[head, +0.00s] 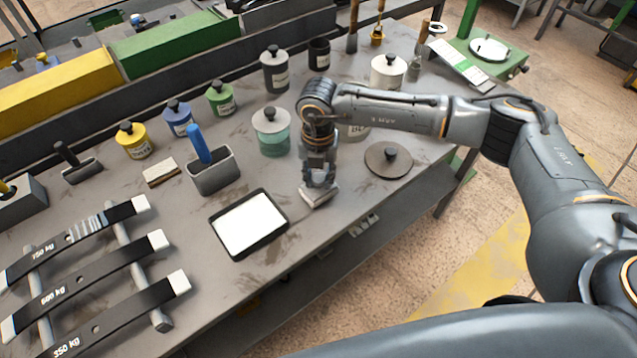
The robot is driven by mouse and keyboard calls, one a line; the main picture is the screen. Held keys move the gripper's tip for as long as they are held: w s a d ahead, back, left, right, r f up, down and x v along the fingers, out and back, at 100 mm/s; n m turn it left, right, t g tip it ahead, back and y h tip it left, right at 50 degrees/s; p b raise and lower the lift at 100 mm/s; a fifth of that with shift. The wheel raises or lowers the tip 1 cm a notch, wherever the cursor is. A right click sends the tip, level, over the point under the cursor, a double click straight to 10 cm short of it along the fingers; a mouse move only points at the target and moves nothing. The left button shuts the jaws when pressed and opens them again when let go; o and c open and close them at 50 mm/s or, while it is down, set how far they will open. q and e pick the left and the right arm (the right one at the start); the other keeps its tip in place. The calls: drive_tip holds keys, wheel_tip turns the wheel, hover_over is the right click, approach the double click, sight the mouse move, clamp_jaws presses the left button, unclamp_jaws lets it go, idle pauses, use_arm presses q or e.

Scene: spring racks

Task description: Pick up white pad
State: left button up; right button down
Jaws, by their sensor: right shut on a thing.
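My right gripper (320,183) points down at the bench's front edge, right of the black tray. It is shut on a small whitish block, which I take as the white pad (316,197). The fingers cover the pad's upper part. The pad is at or just above the bench top; I cannot tell if it touches. My left gripper is not in view.
A black tray (282,233) with a white surface inside lies left of the gripper. A round dark lid (389,160) lies to the right. Several knobbed pots, including a mint-and-grey one (271,130), stand behind. A grey holder with a blue handle (211,171) and labelled spring bars (95,268) are left.

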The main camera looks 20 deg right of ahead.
drive_tip(key=s+a+r+b, duration=0.5)
drive_tip(key=s+a+r, duration=0.4)
drive_tip(key=s+r, duration=0.1)
drive_tip(key=shift+s+r, duration=0.35)
drive_tip(key=shift+r, duration=0.35)
drive_tip(key=shift+a, duration=0.1)
